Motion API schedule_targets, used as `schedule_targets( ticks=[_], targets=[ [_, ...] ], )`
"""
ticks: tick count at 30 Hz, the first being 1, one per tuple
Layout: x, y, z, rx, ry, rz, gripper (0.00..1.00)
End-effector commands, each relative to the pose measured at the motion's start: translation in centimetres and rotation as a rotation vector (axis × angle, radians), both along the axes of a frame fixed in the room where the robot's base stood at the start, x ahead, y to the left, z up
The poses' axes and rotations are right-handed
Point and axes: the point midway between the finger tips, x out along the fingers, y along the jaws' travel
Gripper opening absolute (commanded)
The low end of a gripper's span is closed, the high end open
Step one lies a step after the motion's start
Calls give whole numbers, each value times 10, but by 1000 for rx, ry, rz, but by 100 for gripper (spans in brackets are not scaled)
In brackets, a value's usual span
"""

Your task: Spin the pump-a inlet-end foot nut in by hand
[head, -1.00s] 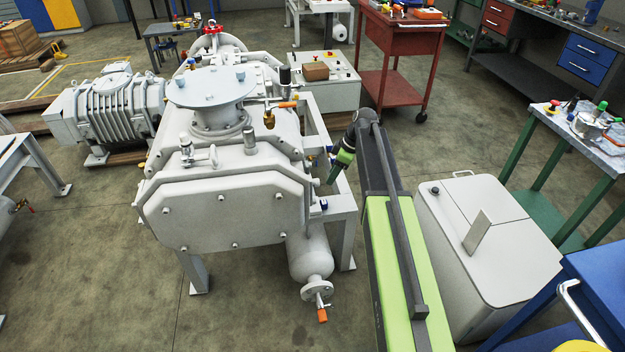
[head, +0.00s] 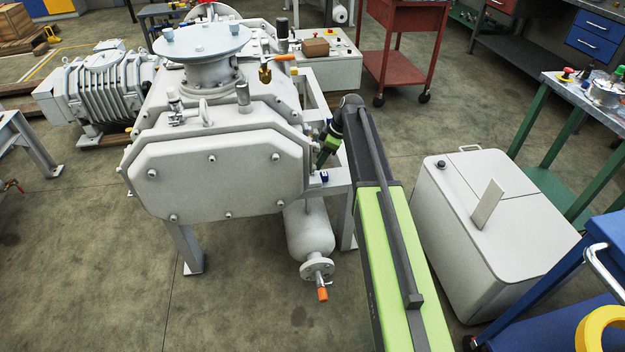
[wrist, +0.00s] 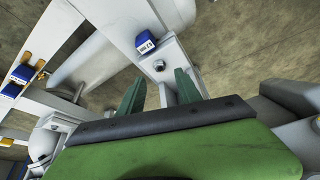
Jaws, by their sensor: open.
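Pump A is the large pale grey pump (head: 215,165) on a pale steel frame (head: 340,200). In the wrist view a hex nut on a stud (wrist: 158,66) stands on a grey foot plate (wrist: 172,57) of the frame. It lies just beyond and between the green fingers of my gripper (wrist: 158,85). The fingers are open, with a gap between them and nothing held. In the head view my gripper (head: 324,160) points down beside the pump's right front corner, and the nut cannot be made out there.
A small blue labelled block (wrist: 147,43) sits right by the nut; another blue block (wrist: 22,74) is at left. A pale pipe (wrist: 85,68) runs below the frame. A grey cabinet (head: 490,240) stands right of my arm. A red cart (head: 392,65) is behind.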

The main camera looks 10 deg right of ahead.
Motion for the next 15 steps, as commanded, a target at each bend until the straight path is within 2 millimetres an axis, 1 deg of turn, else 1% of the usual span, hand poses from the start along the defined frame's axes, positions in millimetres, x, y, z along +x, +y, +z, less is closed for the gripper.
schedule_targets(
  ticks=[1, 3, 6, 9, 15],
  targets=[
    [2, 5, -22, 0, 0, 2, 41],
    [4, 9, -34, 0, 0, 2, 41],
    [6, 15, -45, 0, 0, 1, 41],
    [7, 18, -48, 0, 0, 1, 41],
    [7, 19, -45, 0, 0, 1, 41]
  ],
)
